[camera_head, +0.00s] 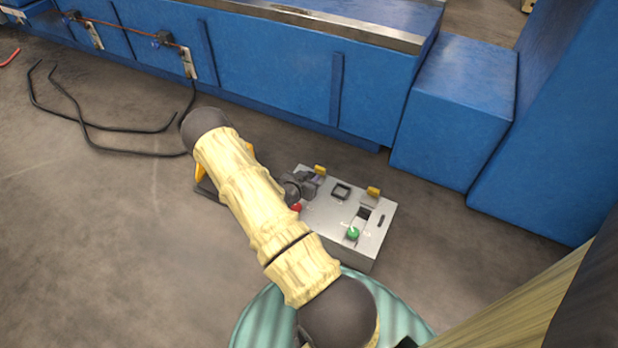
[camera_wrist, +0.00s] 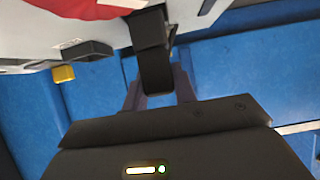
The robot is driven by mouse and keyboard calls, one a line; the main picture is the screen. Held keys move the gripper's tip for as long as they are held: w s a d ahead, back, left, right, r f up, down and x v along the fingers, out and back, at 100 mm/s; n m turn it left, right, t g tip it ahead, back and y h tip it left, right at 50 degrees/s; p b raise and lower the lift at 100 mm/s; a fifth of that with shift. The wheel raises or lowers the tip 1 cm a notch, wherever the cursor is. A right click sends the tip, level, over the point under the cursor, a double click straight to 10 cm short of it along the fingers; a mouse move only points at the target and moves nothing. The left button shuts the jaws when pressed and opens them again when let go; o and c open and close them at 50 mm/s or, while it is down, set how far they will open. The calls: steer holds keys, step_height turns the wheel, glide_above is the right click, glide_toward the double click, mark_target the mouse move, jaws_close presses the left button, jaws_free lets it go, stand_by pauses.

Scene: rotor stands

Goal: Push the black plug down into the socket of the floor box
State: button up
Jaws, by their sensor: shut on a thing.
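The grey floor box (camera_head: 335,228) stands on the floor right of my arm. My gripper (camera_head: 305,184) is low over the box's left end, left of that frame. In the wrist view, its two fingers (camera_wrist: 157,96) are shut on the black plug (camera_wrist: 154,70). The plug's far end overlaps the box's pale top in this view. I cannot tell whether it touches the box. My arm hides part of the box's left side.
The box also carries a red button (camera_head: 297,207), a green button (camera_head: 352,233) and yellow tabs (camera_head: 373,191). A blue bench (camera_head: 280,70) and a blue block (camera_head: 455,110) stand behind. Black cable (camera_head: 110,128) lies at left. Bare floor is at left.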

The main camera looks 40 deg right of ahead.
steer(key=shift+f+b, duration=0.5)
steer(key=shift+f, duration=1)
stand_by(1.8)
steer(key=o, duration=1.1)
steer(key=shift+o, duration=0.2)
steer(key=shift+r, duration=0.1)
steer(key=shift+r+p, duration=5.5)
steer(key=shift+r, duration=0.9)
